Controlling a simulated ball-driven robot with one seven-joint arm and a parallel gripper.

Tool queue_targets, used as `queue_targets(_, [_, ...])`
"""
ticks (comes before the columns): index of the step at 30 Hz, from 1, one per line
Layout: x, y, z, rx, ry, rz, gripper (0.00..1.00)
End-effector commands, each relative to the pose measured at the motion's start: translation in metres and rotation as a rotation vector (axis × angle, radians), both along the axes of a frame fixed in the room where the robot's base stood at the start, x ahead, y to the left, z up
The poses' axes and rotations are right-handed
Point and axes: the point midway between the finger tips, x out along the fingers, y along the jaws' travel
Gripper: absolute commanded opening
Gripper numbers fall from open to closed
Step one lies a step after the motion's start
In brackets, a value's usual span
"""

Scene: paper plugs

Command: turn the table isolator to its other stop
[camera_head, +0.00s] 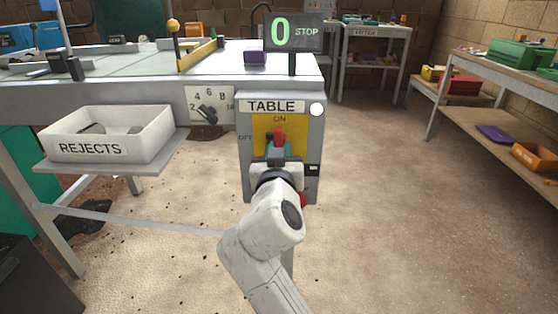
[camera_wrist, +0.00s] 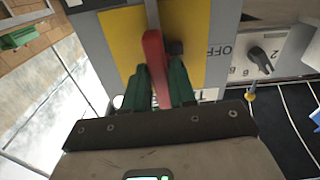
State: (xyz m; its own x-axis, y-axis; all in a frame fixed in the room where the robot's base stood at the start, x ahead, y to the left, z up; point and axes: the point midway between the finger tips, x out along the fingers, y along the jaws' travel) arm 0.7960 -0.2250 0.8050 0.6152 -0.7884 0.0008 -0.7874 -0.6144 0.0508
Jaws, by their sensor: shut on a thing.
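The table isolator is a red handle (camera_head: 280,134) on a yellow plate (camera_head: 262,127), set in a grey box (camera_head: 245,170) under a TABLE sign. ON is printed above the handle and OFF to its left. The handle stands roughly upright, towards ON. My gripper (camera_head: 279,153) reaches the plate from the front and hides its lower part. In the wrist view the red handle (camera_wrist: 155,65) lies between the green fingers of my gripper (camera_wrist: 160,88), which is shut on it. The OFF lettering shows at the right of the yellow plate (camera_wrist: 190,30).
A white REJECTS tray (camera_head: 150,150) stands on a shelf to the left of the box. A numbered dial (camera_head: 207,112) sits between them. The floor to the right is clear, up to shelves (camera_head: 490,125).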

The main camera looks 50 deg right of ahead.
Motion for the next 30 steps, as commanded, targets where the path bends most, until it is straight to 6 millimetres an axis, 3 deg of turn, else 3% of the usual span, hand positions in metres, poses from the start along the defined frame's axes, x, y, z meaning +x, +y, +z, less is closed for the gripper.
queue_targets(20, [0.0005,0.0005,-0.002,0.045,-0.05,0.001,0.0])
queue_targets(21, [0.0005,0.0005,-0.002,0.045,-0.05,0.001,0.26])
queue_targets(27, [0.0004,0.0003,-0.0011,0.044,-0.051,0.001,0.45])
queue_targets(30, [0.0002,0.0002,-0.0008,0.042,-0.051,0.0,0.45])
